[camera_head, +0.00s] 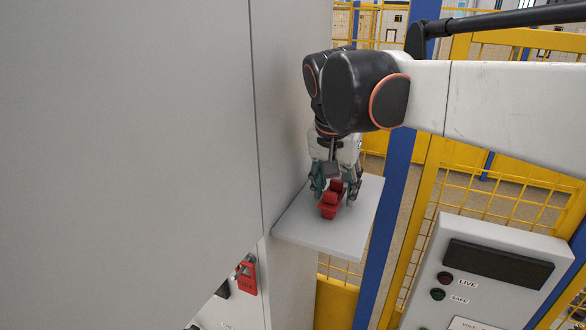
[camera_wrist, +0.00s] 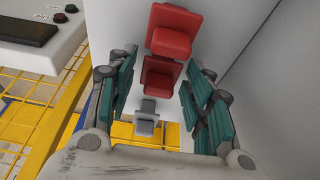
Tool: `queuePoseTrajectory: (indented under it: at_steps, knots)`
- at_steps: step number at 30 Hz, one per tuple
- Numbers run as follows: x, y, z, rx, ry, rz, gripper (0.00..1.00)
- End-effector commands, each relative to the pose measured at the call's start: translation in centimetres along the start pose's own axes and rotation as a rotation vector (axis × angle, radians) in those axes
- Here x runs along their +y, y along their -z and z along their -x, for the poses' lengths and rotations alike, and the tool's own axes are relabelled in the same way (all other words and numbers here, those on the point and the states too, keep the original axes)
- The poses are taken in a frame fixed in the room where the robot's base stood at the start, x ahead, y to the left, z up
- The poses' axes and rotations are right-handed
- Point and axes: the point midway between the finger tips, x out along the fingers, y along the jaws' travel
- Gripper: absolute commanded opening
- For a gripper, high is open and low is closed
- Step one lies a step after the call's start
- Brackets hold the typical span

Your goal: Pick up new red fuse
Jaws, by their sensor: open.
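Two red fuse-like blocks stand in a row on the grey shelf (camera_head: 345,236). One red block (camera_head: 328,210) is at the shelf's front in the head view and shows at the top of the wrist view (camera_wrist: 173,32). The other red block (camera_wrist: 160,76) is behind it, between my fingers. My gripper (camera_head: 336,187) points down at the row. In the wrist view its teal fingers (camera_wrist: 160,92) are open on either side of the row, with gaps visible. I cannot tell which red block is the new fuse.
A smaller grey block (camera_wrist: 147,117) is in the same row. A tall grey cabinet (camera_head: 150,120) stands left of the shelf. A control box (camera_head: 487,270) with LIVE and SAFE lights is at right. A red padlock tag (camera_head: 246,276) hangs below. Yellow fencing (camera_head: 480,190) is behind.

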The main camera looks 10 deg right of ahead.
Motion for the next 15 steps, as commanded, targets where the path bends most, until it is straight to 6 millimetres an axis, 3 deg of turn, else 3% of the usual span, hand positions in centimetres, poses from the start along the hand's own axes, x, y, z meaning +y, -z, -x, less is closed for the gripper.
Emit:
queuePoseTrajectory:
  at_steps: [7, 12, 15]
  knots:
    - [0.01, -0.01, -0.14, 0.0, 0.0, 0.0, 0.44]
    - [0.01, -0.02, -0.12, 0.0, 0.0, 0.0, 0.07]
    - [0.01, -0.02, -0.11, 0.0, 0.0, 0.0, 0.07]
